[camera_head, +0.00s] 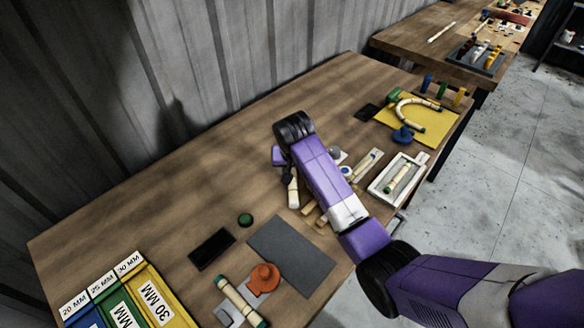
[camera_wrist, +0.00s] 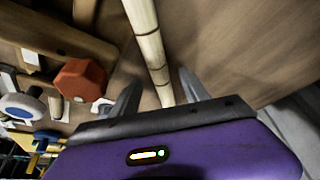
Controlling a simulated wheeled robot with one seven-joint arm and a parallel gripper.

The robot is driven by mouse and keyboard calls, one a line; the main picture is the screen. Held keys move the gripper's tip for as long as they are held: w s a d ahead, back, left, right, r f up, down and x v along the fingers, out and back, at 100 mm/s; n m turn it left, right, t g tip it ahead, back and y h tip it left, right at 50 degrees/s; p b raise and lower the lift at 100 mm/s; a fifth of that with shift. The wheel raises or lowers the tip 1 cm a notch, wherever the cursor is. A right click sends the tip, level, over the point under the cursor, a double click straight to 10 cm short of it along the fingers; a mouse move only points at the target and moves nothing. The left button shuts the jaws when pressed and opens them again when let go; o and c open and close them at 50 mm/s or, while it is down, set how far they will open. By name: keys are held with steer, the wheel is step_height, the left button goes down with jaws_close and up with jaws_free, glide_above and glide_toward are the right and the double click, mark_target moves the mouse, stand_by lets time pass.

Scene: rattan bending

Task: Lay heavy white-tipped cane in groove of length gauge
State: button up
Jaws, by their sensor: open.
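A pale jointed cane (camera_wrist: 148,38) runs lengthwise through the wrist view, between the two fingers of my gripper (camera_wrist: 160,84). The fingers are apart, with a gap visible on the right side of the cane. No coloured tip shows on it there. In the head view my gripper (camera_head: 288,174) points down at the middle of the table, partly hidden by my arm. A pale cane end (camera_head: 293,195) shows just below it. I cannot tell which fixture is the length gauge; wooden pieces (camera_head: 312,213) beside my arm are partly covered.
A white tray (camera_head: 377,190) holding a green-tipped cane lies right of my arm. A yellow board (camera_head: 440,125) with a curved cane is behind it. A grey mat (camera_head: 295,252), orange knob (camera_head: 264,278) and colour bins (camera_head: 160,300) are in front. The table's back left is clear.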

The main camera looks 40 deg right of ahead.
steer(key=shift+x, duration=1.05)
jaws_close()
